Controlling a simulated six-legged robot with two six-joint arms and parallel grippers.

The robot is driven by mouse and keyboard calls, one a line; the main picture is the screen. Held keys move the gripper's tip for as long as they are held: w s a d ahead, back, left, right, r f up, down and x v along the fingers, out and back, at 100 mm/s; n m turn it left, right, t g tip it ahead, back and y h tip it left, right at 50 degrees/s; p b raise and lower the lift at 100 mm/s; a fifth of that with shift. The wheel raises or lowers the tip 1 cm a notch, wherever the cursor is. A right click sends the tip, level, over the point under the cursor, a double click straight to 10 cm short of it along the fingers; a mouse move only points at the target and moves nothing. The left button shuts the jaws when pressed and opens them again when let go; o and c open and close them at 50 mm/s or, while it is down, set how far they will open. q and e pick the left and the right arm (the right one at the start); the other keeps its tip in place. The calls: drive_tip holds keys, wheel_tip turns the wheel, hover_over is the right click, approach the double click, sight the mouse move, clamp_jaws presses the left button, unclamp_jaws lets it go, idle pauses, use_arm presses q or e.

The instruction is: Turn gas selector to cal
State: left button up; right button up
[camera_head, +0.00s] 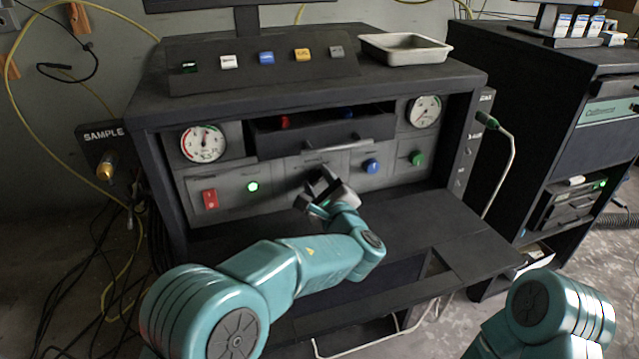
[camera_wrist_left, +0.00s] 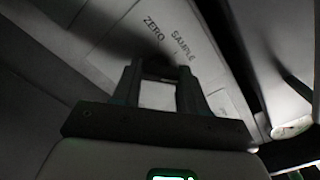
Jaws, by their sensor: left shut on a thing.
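My left gripper (camera_head: 318,193) is at the middle of the grey front panel (camera_head: 285,186), between the green-lit button and the blue knob. In the left wrist view its two fingers (camera_wrist_left: 160,72) are shut on the dark gas selector knob (camera_wrist_left: 158,66). The words ZERO and SAMPLE show on the panel beside the knob. A CAL label cannot be made out, and the knob's pointer is hidden by the fingers. In the head view my gripper and wrist cover most of the selector. Only a link of my right arm shows at the lower right; its gripper is out of frame.
A red switch (camera_head: 210,199) and the green-lit button (camera_head: 253,187) are left of my gripper. The blue knob (camera_head: 371,166) and a green knob (camera_head: 417,158) are to the right. An open drawer (camera_head: 325,133) juts out above. A dark shelf (camera_head: 440,240) extends below.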

idle(0.5)
use_arm(q)
drive_tip(key=o, duration=1.1)
drive_tip(key=shift+c, duration=0.2)
